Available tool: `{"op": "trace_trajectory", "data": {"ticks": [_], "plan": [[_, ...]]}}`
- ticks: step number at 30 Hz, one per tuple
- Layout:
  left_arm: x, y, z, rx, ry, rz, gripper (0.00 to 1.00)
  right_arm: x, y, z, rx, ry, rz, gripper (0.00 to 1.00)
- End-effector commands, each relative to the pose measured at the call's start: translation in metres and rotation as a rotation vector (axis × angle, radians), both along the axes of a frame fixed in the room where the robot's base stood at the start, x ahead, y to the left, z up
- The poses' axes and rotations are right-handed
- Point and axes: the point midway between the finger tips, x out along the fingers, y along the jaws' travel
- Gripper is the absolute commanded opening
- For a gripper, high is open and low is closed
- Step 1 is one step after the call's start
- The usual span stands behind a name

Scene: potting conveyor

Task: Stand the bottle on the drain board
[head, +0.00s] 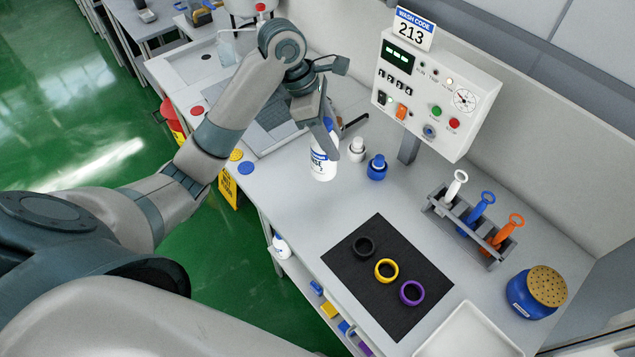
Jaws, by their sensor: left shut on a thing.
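A white bottle (323,168) with a blue label is in the grasp of my left gripper (328,125), which comes down from above and hides its top. The bottle is upright or nearly so; I cannot tell whether its base touches the bench. A grey ribbed panel (270,139), which looks like the drain board, lies to the left of the bottle, partly hidden behind my left arm. My right gripper is out of view.
Right of the bottle stand a white-topped container (357,149) and a blue one (376,168). A control panel (437,95) stands behind. A black mat (388,277) with three rings lies in front, and a rack (470,222) of coloured tools stands right.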

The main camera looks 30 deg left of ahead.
Motion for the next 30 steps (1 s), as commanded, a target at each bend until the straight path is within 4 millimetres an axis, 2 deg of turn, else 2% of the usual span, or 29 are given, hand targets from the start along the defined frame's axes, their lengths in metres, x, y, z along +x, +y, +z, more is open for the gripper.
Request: {"op": "trace_trajectory", "data": {"ticks": [14,20,30], "plan": [[0.002,0.006,-0.002,0.0,0.0,0.003,0.0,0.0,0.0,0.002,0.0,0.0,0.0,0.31],[0.008,0.029,-0.016,0.002,0.004,0.004,0.0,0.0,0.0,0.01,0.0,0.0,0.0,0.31],[0.025,0.087,-0.051,0.0,0.003,0.004,0.0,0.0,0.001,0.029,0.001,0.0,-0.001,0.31]]}}
